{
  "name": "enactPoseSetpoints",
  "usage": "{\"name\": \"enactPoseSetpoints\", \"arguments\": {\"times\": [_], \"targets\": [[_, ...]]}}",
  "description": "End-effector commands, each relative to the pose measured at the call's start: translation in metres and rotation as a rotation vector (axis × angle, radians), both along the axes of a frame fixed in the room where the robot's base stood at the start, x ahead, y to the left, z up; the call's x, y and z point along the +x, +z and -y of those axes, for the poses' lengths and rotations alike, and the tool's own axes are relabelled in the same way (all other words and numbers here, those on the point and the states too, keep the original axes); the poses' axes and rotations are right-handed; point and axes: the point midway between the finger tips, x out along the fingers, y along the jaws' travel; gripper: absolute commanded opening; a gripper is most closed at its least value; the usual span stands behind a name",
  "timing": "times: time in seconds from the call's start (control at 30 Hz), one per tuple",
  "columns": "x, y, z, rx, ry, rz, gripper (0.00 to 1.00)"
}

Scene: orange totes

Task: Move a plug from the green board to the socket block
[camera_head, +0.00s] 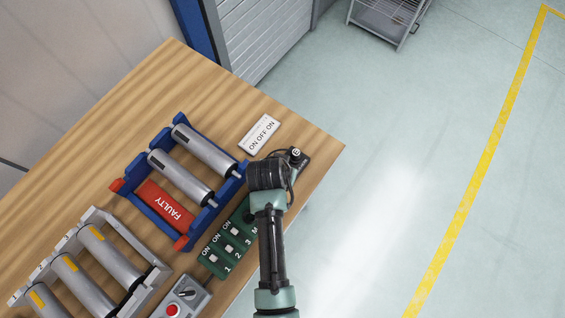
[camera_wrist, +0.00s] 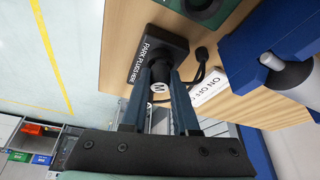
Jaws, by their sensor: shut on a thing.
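My gripper (camera_head: 288,160) is shut on a dark plug with a round cap marked M (camera_wrist: 159,87); the cap also shows in the head view (camera_head: 296,153).
A blue rack (camera_head: 163,231) with grey cylinders and a red FAULTY block stands left of the board. An ON OFF ON plate (camera_head: 260,134) lies behind my gripper. A grey rack (camera_head: 100,214) and a red-button box (camera_head: 182,297) are at lower left. The table edge is close on the right.

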Motion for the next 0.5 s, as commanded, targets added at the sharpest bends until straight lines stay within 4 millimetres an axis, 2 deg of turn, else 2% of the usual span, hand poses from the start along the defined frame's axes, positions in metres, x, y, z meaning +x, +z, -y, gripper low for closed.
{"name": "enactPoseSetpoints", "arguments": {"times": [0.1,0.13,0.3,0.5], "targets": [[0.0002,-0.0019,0.0001,0.0,0.0,0.0,0.0],[0.0002,-0.0013,0.0001,0.0,0.0,0.0,0.33],[0.0001,-0.0011,0.0,0.0,0.0,0.0,0.63],[0.0001,-0.0011,0.0,0.0,0.0,0.0,0.63]]}}
